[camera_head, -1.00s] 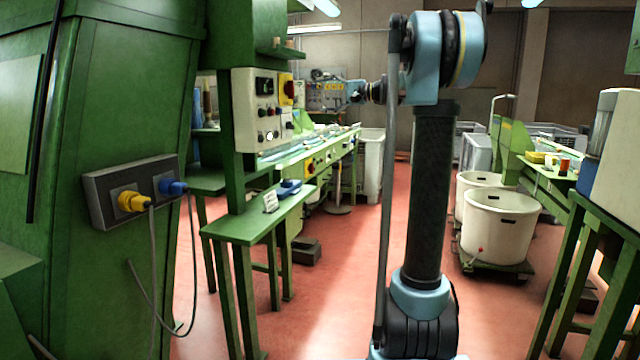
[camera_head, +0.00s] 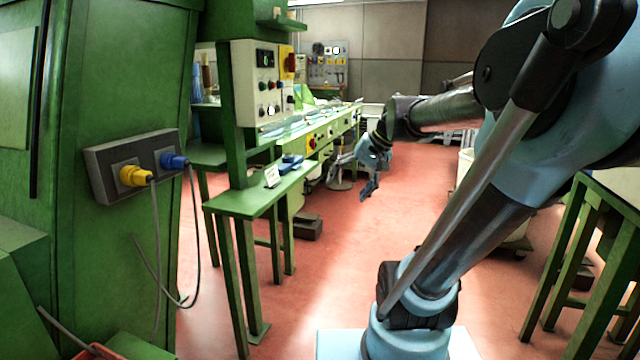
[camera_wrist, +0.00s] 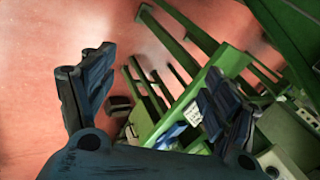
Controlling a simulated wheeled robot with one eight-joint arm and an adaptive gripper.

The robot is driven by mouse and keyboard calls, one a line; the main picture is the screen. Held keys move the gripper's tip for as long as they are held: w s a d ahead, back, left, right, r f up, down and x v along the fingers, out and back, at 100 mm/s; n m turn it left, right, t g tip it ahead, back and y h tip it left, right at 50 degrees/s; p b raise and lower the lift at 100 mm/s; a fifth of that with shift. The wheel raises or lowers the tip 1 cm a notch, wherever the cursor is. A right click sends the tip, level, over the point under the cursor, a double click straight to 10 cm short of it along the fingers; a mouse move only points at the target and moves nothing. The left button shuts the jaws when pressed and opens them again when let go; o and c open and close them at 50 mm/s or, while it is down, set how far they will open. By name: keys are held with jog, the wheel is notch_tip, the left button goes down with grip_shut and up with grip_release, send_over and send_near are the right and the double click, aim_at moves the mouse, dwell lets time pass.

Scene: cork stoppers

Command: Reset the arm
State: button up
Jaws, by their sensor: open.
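My gripper (camera_head: 355,174) hangs in the air over the aisle in the head view, right of the small green bench. It points downward. In the wrist view its two dark fingers stand wide apart (camera_wrist: 160,75), with nothing between them but floor and bench behind. My arm leans to the right in the head view, and its upper links reach out of the top right of the picture.
The green bench (camera_head: 243,200) carries a blue item (camera_head: 291,162) and a small white sign (camera_head: 272,176). A tall green machine (camera_head: 110,90) with a socket box (camera_head: 133,167) stands left. A green stand (camera_head: 558,262) is at right. Red floor (camera_head: 300,270) lies clear between.

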jog(key=s+d+f+h, duration=0.3)
jog(key=s+d+f, duration=0.2)
jog(key=s+f, duration=0.2)
jog(key=s+d+f+n+h, duration=0.1)
jog(key=s+d+f+h, duration=0.1)
jog(key=s+d+f, duration=0.4)
notch_tip(320, 180, down, 4)
jog(key=shift+s+r+g+h, duration=0.15)
jog(key=shift+s+g+h, duration=0.15)
jog(key=shift+s+h, duration=0.15)
